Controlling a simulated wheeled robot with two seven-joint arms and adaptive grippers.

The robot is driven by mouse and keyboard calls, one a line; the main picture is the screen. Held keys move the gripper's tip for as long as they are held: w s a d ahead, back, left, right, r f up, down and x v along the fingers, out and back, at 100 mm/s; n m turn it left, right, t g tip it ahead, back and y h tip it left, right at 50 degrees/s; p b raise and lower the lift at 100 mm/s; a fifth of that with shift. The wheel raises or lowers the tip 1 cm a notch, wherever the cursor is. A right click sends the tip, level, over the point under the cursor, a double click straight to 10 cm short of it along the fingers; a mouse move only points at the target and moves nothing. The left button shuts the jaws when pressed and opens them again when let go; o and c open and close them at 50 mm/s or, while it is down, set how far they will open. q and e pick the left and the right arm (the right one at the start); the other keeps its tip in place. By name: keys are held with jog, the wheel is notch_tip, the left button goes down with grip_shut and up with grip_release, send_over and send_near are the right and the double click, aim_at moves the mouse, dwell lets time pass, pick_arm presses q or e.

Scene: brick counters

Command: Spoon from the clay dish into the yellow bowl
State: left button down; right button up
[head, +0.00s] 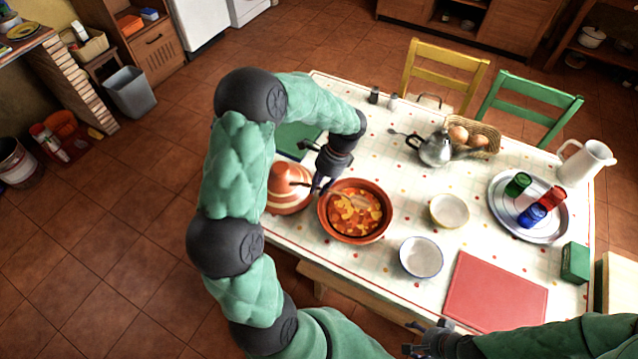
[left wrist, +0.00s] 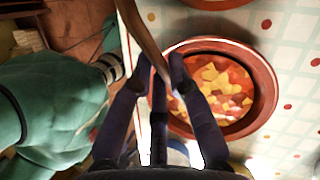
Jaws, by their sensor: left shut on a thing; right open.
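The clay dish (head: 387,222) holds an orange-red stew with yellow chunks and stands on the table. It also shows in the left wrist view (left wrist: 269,88). A wooden spoon (head: 358,201) lies slanted over the dish's left rim, its head over the stew. My left gripper (head: 323,187) is shut on the spoon's handle (left wrist: 147,40) at the dish's left edge; the fingers hide part of it. The yellow bowl (head: 449,212) stands right of the dish, apart from it, and looks empty. My right gripper (head: 412,338) is open and empty at the table's front edge.
A clay lid (head: 287,190) sits left of the dish. A white bowl (head: 421,258) stands in front of the yellow bowl, near a red board (head: 495,290). A metal teapot (head: 434,150) and a tray of cups (head: 497,222) stand behind and to the right.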

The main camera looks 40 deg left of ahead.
pick_arm(q)
notch_tip(320, 180, down, 6)
jog(key=b, duration=0.2)
jog(key=shift+f+b, duration=0.25)
jog(key=shift+b, duration=0.15)
dwell(0.4)
dwell(0.4)
jog(key=shift+s+a+r+p, duration=0.1)
jog(key=shift+a+r+p, duration=0.05)
jog(key=shift+r+p, duration=0.7)
jog(key=shift+s+a+r+p, duration=0.1)
jog(key=shift+a+r+p, duration=0.1)
jog(key=shift+r+p, duration=0.65)
jog(key=shift+s+a+r+p, duration=0.15)
jog(key=shift+r+p, duration=0.45)
jog(key=shift+r, duration=0.65)
jog(key=shift+s+a+r+t+h+p, duration=0.25)
jog(key=shift+a+r+t+h+p, duration=0.2)
jog(key=shift+p, duration=0.75)
jog(key=shift+d, duration=0.1)
jog(key=shift+f, duration=0.1)
jog(key=shift+w, duration=0.1)
